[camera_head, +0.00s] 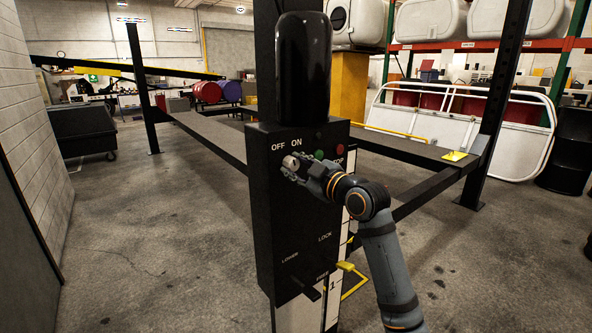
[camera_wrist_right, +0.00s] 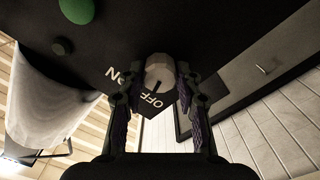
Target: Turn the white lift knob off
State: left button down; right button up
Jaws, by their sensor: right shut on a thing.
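The white lift knob (camera_head: 291,163) sits on the front of a black control box (camera_head: 264,210), below the OFF and ON labels. In the right wrist view the knob (camera_wrist_right: 159,70) is pale and round, close to the OFF label (camera_wrist_right: 152,99). A dark line on it appears to lie on the side toward OFF, but its exact setting is hard to tell. My right gripper (camera_head: 298,169) is at the knob, and its two fingers (camera_wrist_right: 159,82) are shut on the knob from both sides. My left gripper is not in view.
A green button (camera_head: 319,154) and a red button (camera_head: 339,149) are right of the knob. A lever (camera_head: 305,288) juts out low on the box near LOWER and LOCK labels. A black cylinder (camera_head: 303,70) stands above the box. Open concrete floor lies left.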

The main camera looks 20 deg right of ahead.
jog(key=shift+n+b, duration=0.3)
jog(key=shift+n, duration=0.8)
jog(key=o, duration=1.2)
jog(key=shift+c, duration=0.2)
jog(key=v, duration=0.7)
jog(key=shift+s, duration=0.25)
